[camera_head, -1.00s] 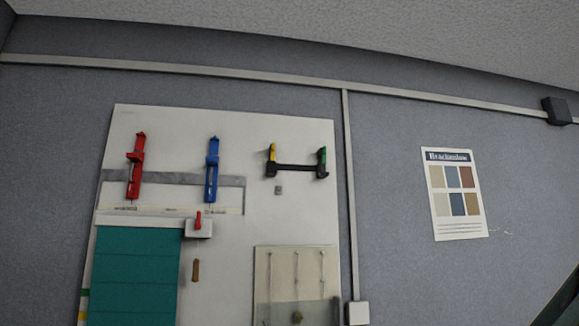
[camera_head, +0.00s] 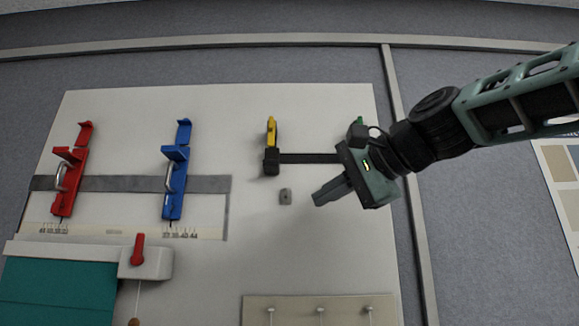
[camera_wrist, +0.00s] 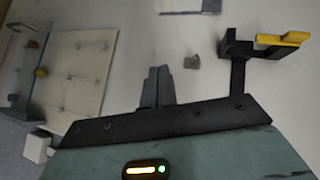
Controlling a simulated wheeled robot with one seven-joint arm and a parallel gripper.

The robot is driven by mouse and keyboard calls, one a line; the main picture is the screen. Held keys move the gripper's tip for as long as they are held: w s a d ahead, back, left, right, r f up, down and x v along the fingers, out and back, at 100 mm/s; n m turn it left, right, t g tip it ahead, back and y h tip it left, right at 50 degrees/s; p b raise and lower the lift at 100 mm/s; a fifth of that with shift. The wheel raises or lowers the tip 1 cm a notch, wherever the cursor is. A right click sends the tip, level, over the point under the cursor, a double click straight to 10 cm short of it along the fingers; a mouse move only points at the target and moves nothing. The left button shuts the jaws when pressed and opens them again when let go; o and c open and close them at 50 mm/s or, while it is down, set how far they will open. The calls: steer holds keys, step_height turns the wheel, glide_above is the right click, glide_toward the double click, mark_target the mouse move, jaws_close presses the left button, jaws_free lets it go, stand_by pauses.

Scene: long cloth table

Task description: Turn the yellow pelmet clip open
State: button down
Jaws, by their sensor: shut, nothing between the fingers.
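The yellow pelmet clip (camera_head: 271,131) stands upright on the black bracket (camera_head: 272,161) at the left end of a dark bar on the white board. In the wrist view the yellow clip (camera_wrist: 284,39) shows at the upper right, on its black bracket (camera_wrist: 238,48). My gripper (camera_head: 318,199) is shut and empty, in front of the board, below and to the right of the yellow clip and apart from it. Its closed fingers also show in the wrist view (camera_wrist: 158,75). A green clip (camera_head: 360,120) at the bar's right end is mostly hidden behind my gripper.
A small grey block (camera_head: 285,196) sits on the board left of my fingertips. Red (camera_head: 70,170) and blue (camera_head: 176,172) fittings are on a grey strip at the left. A teal blind (camera_head: 55,290) hangs lower left. A pale panel (camera_head: 300,308) with pegs is below.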

steer(key=s+d+r+m+t+y, duration=0.2)
steer(key=d+r+t, duration=0.15)
steer(key=r, duration=1.05)
steer(key=p, duration=0.7)
glide_toward(271, 131)
steer(key=w+a, duration=0.2)
steer(key=w, duration=0.4)
steer(key=shift+a+f+g, duration=0.35)
steer(key=shift+a+f, duration=0.05)
steer(key=shift+f, duration=0.1)
